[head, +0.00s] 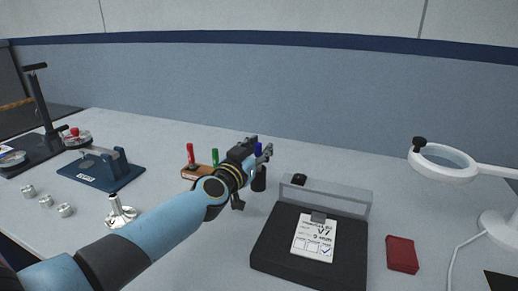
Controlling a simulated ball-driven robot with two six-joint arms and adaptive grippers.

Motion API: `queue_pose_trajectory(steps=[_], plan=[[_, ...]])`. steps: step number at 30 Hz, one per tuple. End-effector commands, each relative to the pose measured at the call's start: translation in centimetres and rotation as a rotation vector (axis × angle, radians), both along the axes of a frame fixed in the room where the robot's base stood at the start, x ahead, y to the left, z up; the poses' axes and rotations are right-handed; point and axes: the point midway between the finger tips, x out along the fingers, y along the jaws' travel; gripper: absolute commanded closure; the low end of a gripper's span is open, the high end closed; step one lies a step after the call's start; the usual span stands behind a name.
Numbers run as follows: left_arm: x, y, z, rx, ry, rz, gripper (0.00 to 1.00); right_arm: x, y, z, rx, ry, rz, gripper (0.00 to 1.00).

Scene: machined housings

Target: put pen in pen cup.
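A blue pen (258,148) stands upright between the fingers of my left gripper (260,149). Whether the fingers press on it or stand a little apart from it cannot be made out. A small black cup (259,183) is directly below the pen, on the table. The pen's lower part is hidden by the gripper, so I cannot tell if its tip is inside the cup. My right gripper is not in view.
A brown block (196,173) with an upright red pen (190,154) and green pen (215,157) stands left of the gripper. A dark case with a clear lid (329,197) and paper card (314,238) lies to the right. A red box (401,254) and ring lamp (443,163) stand farther right.

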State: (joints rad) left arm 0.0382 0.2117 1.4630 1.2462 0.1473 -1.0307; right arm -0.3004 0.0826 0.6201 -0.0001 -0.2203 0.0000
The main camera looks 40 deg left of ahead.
Motion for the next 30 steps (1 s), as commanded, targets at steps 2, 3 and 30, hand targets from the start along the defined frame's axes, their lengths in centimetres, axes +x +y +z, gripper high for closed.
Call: queue_pose_trajectory(steps=[2,3,30], plan=[[0.0,0.0,0.5,0.001,-0.001,0.000,0.71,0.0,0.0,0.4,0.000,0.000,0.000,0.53],[-0.5,-0.1,0.4,0.002,0.001,0.000,0.71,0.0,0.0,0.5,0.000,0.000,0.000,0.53],[-11.9,-1.8,0.4,0.000,-0.001,0.000,0.71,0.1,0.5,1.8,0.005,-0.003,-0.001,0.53]])
